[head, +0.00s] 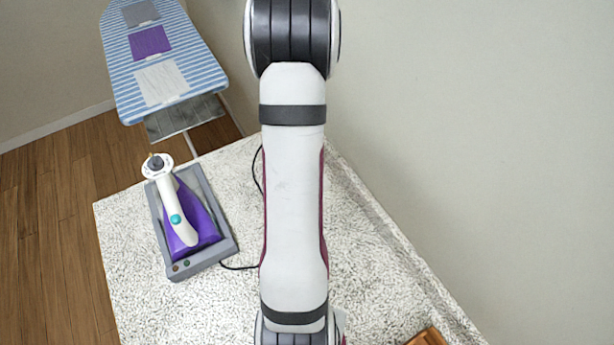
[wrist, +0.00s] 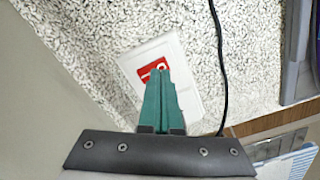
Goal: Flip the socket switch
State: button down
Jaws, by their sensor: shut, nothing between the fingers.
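The socket (wrist: 186,88) is a white plate lying on the speckled counter in the wrist view. Its red switch (wrist: 150,69) shows just past my fingertips. My gripper (wrist: 159,75) has green fingers, shut together with nothing between them. The fingertips overlap the lower edge of the red switch in the picture; I cannot tell whether they touch it. The fingers hide the lower left part of the plate. In the head view my arm covers the middle, and the socket and gripper do not show there.
A purple and white iron (head: 180,212) rests in a grey tray (head: 226,240) on the speckled counter (head: 135,290). A black cord (wrist: 222,60) runs beside the socket. An ironing board (head: 200,72) with folded cloths stands beyond. A wooden object (head: 428,338) sits at the near right.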

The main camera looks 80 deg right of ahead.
notch_tip(320, 180, up, 6)
jog(key=shift+f, duration=0.2)
dwell(0.4)
jog(key=w+a+r+n, duration=0.2)
jog(key=w+a+r, duration=0.3)
jog(key=w+a, duration=0.4)
jog(key=w+a+r+n+y, duration=0.1)
jog(key=a+r+n, duration=0.1)
jog(key=a, duration=0.7)
jog(key=w+a+r+n, duration=0.1)
jog(key=a+r+n, duration=0.1)
jog(key=a, duration=0.6)
jog(key=s+a+n, duration=0.1)
jog(key=s+a, duration=0.2)
jog(key=a, duration=0.3)
jog(key=s+a+r+n, duration=0.1)
jog(key=s+a+n, duration=0.1)
jog(key=s+a, duration=0.2)
jog(key=a, duration=0.3)
jog(key=shift+s+y, duration=0.2)
jog(key=shift+y, duration=0.2)
